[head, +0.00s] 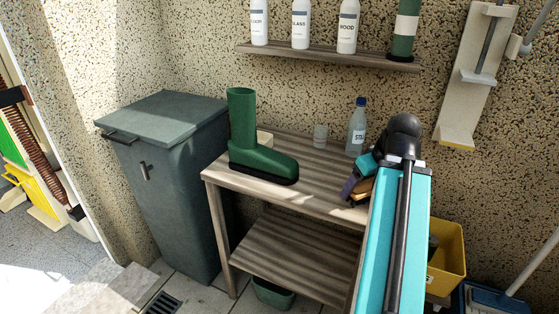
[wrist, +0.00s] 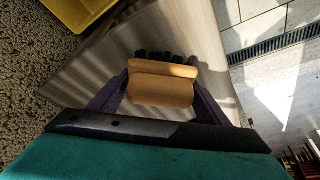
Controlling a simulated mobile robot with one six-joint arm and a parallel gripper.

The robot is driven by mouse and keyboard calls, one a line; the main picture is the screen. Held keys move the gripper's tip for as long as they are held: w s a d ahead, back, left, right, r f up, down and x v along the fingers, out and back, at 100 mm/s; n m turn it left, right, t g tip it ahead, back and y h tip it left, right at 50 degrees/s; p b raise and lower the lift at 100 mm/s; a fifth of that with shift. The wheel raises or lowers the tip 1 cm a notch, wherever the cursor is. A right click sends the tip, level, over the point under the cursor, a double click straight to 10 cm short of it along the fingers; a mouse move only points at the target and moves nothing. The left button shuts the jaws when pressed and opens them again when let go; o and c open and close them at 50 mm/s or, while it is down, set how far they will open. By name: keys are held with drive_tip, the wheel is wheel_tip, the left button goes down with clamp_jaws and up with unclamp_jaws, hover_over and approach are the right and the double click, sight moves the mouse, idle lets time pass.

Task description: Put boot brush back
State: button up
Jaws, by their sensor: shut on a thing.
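The boot brush (wrist: 160,90) has a tan wooden body and dark bristles. In the wrist view it sits between the purple fingers of my gripper (wrist: 162,80), which is shut on it. In the head view my gripper (head: 354,187) and the brush (head: 364,186) are at the right end of the wooden bench (head: 222,178), partly hidden by my arm. I cannot tell whether the brush touches the bench top. A green boot (head: 258,150) stands upright on the left part of the bench.
A wall shelf (head: 330,56) holds bottles above.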

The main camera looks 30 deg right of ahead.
drive_tip(key=shift+f+b, duration=0.35)
idle(0.6)
drive_tip(key=o, duration=1.4)
drive_tip(key=shift+r, duration=0.1)
drive_tip(key=p+v, duration=0.2)
drive_tip(key=v, duration=1.1)
drive_tip(key=shift+s+r, duration=0.2)
drive_tip(key=shift+r, duration=0.05)
